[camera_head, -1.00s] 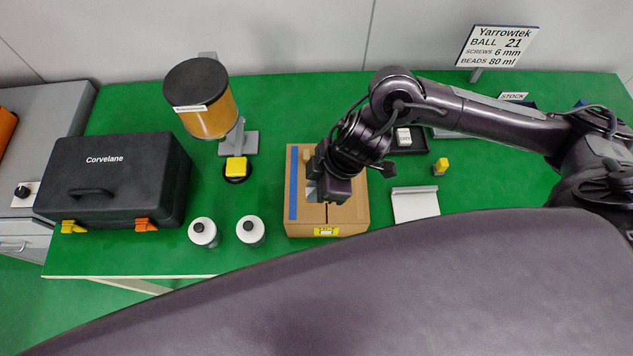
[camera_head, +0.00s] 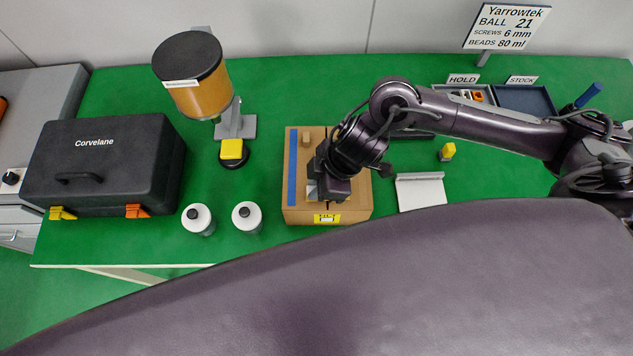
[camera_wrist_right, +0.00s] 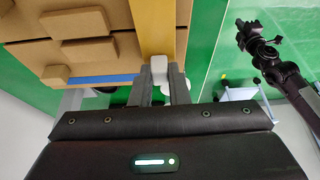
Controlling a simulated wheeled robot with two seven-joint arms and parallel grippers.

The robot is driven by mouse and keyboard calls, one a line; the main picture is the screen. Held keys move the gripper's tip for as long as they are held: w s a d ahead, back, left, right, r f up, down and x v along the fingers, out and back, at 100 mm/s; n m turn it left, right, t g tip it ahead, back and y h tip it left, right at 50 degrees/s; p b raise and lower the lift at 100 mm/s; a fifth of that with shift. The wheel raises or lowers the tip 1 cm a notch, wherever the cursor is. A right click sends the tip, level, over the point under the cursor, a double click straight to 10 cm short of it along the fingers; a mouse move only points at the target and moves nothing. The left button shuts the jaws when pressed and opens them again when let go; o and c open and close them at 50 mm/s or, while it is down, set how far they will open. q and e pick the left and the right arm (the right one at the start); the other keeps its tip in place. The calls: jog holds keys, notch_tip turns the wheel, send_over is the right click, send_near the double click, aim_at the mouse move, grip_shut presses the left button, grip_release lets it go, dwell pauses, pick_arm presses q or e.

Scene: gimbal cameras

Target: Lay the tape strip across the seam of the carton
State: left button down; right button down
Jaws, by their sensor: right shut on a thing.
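The brown carton (camera_head: 300,211) stands on the green table, with a blue strip (camera_head: 292,170) along its left side and a yellow label on its front. My right gripper (camera_head: 325,190) is over the front part of the carton top and hides much of it. In the right wrist view its fingers (camera_wrist_right: 160,90) are shut on a pale end tab (camera_wrist_right: 159,68). The tan tape strip (camera_wrist_right: 154,28) extends from this tab over the carton (camera_wrist_right: 95,55). I cannot tell whether the strip touches the carton.
Two white bottles (camera_head: 198,222) stand left of the carton, near the front edge. A pale plate (camera_head: 421,193) lies right; trays (camera_head: 525,101) stand behind my right arm.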

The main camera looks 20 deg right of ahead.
jog(key=shift+f+b, duration=0.4)
jog(key=shift+f, duration=0.25)
jog(key=c, duration=1.3)
grip_release()
jog(key=shift+r, duration=0.1)
jog(key=v, duration=0.7)
jog(key=shift+d+r, duration=0.15)
jog(key=shift+r, duration=0.15)
jog(key=shift+s, duration=0.15)
